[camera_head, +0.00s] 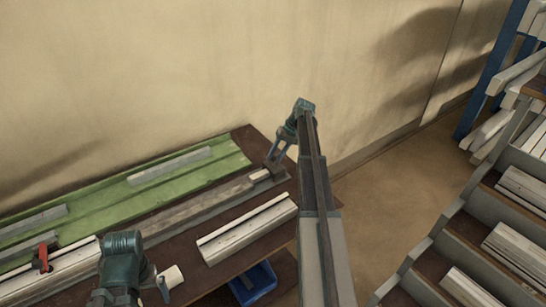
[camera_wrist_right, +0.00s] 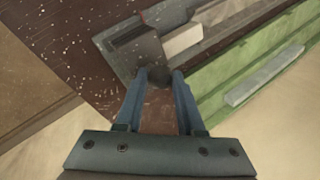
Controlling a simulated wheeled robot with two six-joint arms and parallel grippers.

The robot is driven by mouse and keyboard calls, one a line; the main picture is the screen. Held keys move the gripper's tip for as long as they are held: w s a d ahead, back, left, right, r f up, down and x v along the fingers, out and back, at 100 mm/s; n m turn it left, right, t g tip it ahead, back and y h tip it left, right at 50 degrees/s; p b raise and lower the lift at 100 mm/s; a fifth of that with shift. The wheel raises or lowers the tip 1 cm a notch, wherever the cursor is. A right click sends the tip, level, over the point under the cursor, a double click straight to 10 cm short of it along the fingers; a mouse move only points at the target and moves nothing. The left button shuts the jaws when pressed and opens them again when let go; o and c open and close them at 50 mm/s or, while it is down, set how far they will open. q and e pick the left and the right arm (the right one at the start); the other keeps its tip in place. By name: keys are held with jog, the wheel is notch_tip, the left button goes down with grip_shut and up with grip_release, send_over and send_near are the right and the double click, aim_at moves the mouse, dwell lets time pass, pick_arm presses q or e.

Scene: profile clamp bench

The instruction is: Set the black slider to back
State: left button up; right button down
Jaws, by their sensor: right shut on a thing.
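My right gripper (camera_head: 272,160) reaches down at the right end of a long grey rail (camera_head: 195,212) on the bench. In the right wrist view, the right gripper (camera_wrist_right: 162,74) is shut on a dark rounded knob, apparently the black slider (camera_wrist_right: 158,75). The knob sits beside a grey block (camera_wrist_right: 135,52) at the rail's end. A pale block (camera_wrist_right: 182,40) lies close to it on the rail. In the head view the fingers partly hide the slider. My left gripper (camera_head: 163,288) is at the lower left, near a white cylinder (camera_head: 172,277); its fingers are mostly hidden.
A green channel (camera_head: 205,172) with grey bars lies behind the rail, near the wall. A pale profile (camera_head: 245,230) lies in front of it. A red handle (camera_head: 42,255) stands at left. A blue bin (camera_head: 255,282) is below the bench. Shelves with pale profiles (camera_head: 520,245) stand at right.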

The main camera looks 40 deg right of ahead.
jog(key=shift+d, duration=0.3)
jog(key=c, duration=0.9)
grip_release()
pick_arm(q)
jog(key=shift+d, duration=0.15)
pick_arm(e)
jog(key=o, duration=0.4)
jog(key=shift+d, duration=0.1)
pick_arm(q)
jog(key=shift+r, duration=0.1)
jog(key=shift+r+p, duration=0.4)
jog(key=shift+p, duration=0.1)
pick_arm(e)
jog(key=shift+r, duration=0.45)
pick_arm(q)
notch_tip(320, 180, up, 11)
jog(key=p, duration=1.1)
jog(key=shift+r, duration=0.2)
pick_arm(e)
jog(key=v, duration=1.3)
jog(key=shift+s+d+f, duration=0.1)
